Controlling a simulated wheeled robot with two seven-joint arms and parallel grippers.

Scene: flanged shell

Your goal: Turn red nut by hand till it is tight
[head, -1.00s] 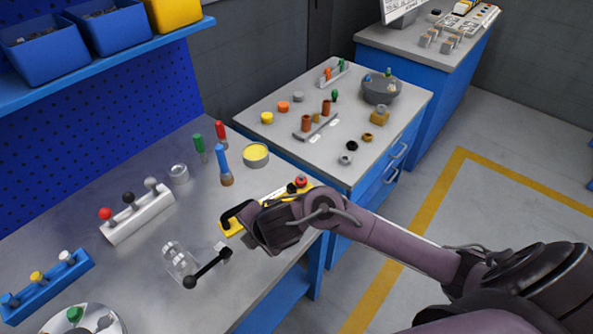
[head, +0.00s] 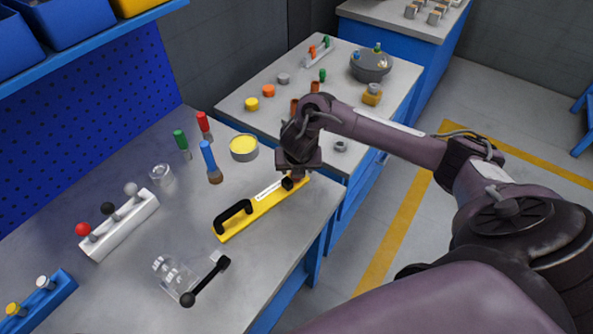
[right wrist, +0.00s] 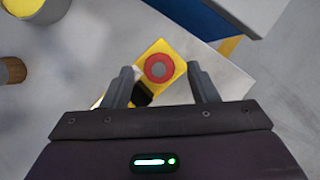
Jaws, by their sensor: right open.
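The red nut (right wrist: 159,68) is a red ring around a grey centre on the end of a yellow bar (right wrist: 176,53). My right gripper (head: 298,173) points down over that end of the bar. In the right wrist view my right gripper (right wrist: 159,82) is open, with one finger on each side of the nut and visible gaps between. My left gripper is out of view.
A clear block with a black lever (head: 205,282) lies in front of the bar. Screwdrivers, a brush (head: 211,162) and a yellow-filled tin (head: 244,147) stand behind it. A second table (head: 230,113) with small parts is beyond the bench edge.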

